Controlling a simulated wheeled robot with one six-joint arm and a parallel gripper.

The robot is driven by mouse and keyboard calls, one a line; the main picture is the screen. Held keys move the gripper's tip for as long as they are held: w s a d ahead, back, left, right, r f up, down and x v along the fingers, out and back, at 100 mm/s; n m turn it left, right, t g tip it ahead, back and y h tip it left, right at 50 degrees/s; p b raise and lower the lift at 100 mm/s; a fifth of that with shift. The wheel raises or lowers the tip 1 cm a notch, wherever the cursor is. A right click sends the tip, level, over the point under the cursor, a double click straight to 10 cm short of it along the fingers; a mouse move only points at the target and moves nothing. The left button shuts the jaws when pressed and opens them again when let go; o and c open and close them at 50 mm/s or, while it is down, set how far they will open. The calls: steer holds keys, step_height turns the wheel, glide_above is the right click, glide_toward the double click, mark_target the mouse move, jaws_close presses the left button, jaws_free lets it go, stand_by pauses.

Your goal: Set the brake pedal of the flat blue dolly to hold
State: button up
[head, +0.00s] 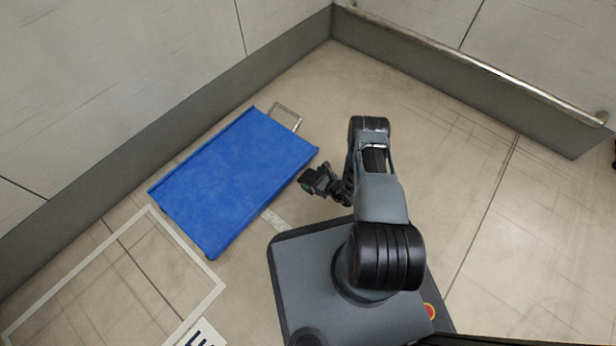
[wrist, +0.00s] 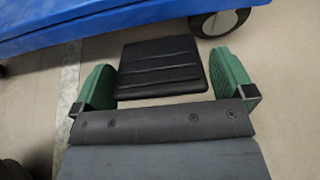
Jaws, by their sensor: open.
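The flat blue dolly (head: 235,175) stands on the floor left of my arm in the head view. Its blue edge (wrist: 110,22) and a dark wheel (wrist: 220,22) show at the top of the wrist view. A black ribbed pad (wrist: 160,62), which looks like the brake pedal, lies beside that edge, between my green fingers. It seems to be the dark square (head: 312,180) in the head view. My gripper (head: 328,186) is open at the dolly's right side. I cannot tell whether the fingers touch the pad or how far it is tilted.
A metal loop (head: 286,117) stands at the dolly's far end. Walls with a dark skirting (head: 130,165) run behind it, and a rail (head: 480,65) runs along the right wall. A pale floor outline (head: 185,240) lies at the near left. Floor right of my arm is clear.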

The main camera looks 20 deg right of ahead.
steer(key=shift+w+a+f, duration=0.2)
steer(key=shift+w+a, duration=0.15)
steer(key=shift+c, duration=0.3)
